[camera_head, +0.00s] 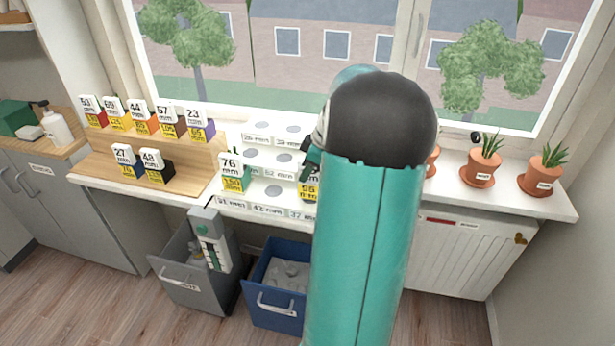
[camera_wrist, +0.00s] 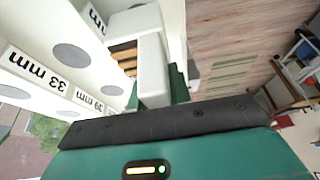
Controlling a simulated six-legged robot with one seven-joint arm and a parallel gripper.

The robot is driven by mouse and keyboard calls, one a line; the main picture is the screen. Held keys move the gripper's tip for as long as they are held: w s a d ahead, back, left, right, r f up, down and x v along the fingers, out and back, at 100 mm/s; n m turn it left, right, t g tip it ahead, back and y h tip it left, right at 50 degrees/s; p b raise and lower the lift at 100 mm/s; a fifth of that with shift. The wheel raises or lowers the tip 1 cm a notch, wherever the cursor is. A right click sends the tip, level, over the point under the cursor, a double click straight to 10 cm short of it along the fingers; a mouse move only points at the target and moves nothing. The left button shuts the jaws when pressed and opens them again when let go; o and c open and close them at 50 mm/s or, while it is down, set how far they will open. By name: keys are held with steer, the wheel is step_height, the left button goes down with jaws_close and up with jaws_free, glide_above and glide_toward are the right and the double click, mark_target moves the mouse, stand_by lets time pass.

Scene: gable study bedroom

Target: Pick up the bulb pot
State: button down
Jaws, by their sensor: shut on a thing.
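Terracotta pots with green shoots stand on saucers on the right of the windowsill in the head view: one near the middle (camera_head: 480,173), one at the far right (camera_head: 541,180), and one mostly hidden behind my arm (camera_head: 433,160). I cannot tell which is the bulb pot. My gripper (camera_head: 309,172) is at the white stepped rack, well left of the pots, mostly hidden by my arm. It appears shut on a small block with a yellow label (camera_head: 308,191).
The white stepped rack (camera_head: 262,171) has round grey spots and mm labels; it also shows in the wrist view (camera_wrist: 45,95). Several numbered blocks stand on a wooden stand (camera_head: 95,173). A grey bin (camera_head: 188,280) and blue bin (camera_head: 270,310) stand below. A white radiator (camera_head: 465,255) is at right.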

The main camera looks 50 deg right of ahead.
steer(key=a+r, duration=1.1)
steer(key=a, duration=0.3)
steer(key=shift+w, duration=0.15)
steer(key=shift+w, duration=0.1)
